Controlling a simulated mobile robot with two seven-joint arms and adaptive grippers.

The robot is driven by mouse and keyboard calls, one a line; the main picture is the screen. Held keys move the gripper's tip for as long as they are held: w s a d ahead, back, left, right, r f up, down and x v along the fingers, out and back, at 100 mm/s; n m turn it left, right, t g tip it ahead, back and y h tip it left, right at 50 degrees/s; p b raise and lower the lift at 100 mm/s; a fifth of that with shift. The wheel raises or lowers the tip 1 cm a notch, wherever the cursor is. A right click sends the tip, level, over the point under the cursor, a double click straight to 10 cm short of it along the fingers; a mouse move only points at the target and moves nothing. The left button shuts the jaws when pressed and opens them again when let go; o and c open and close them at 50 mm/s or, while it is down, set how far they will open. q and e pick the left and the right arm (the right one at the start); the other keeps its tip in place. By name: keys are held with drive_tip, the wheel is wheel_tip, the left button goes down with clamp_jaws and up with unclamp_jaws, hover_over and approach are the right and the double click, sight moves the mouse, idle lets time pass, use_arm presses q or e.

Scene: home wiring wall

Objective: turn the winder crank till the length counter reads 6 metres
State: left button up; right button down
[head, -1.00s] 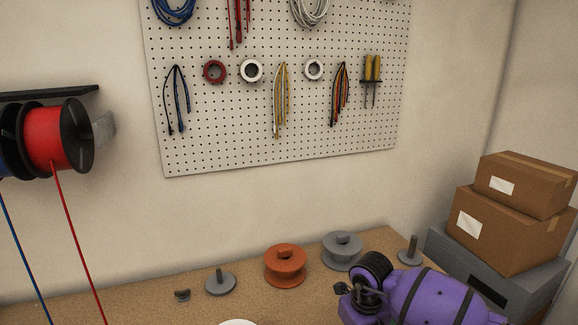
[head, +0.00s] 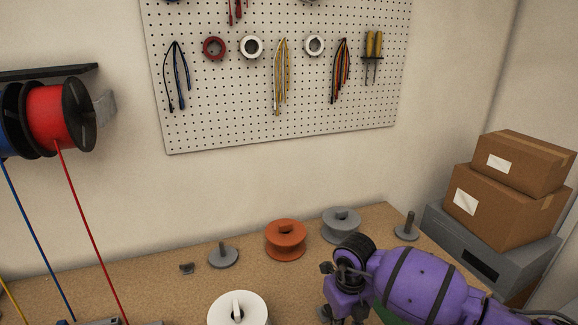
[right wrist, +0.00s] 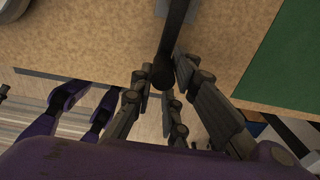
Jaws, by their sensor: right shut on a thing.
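In the right wrist view my right gripper (right wrist: 163,82) has its grey fingers closed around the round dark knob (right wrist: 163,74) at the end of a dark crank arm (right wrist: 176,28). The crank arm runs away from me toward the top of that view. In the head view the right gripper sits at the bottom edge below my purple arm, and the crank is not clearly visible there. No length counter reading can be read. A red wire (head: 90,230) and a blue wire (head: 38,240) run down from wall spools to the bench's front left. My left gripper is not seen.
On the bench (head: 180,290) stand a white spool (head: 222,310), an orange spool (head: 286,247), a grey spool (head: 342,232) and grey pegged discs (head: 222,258). Cardboard boxes (head: 505,215) are stacked at right. A green mat (right wrist: 287,75) lies right of the crank.

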drive_tip(key=shift+a, duration=0.15)
drive_tip(key=shift+s+a, duration=0.15)
drive_tip(key=shift+a, duration=0.8)
drive_tip(key=shift+a, duration=0.9)
drive_tip(key=shift+w+a, duration=0.15)
drive_tip(key=shift+w, duration=0.1)
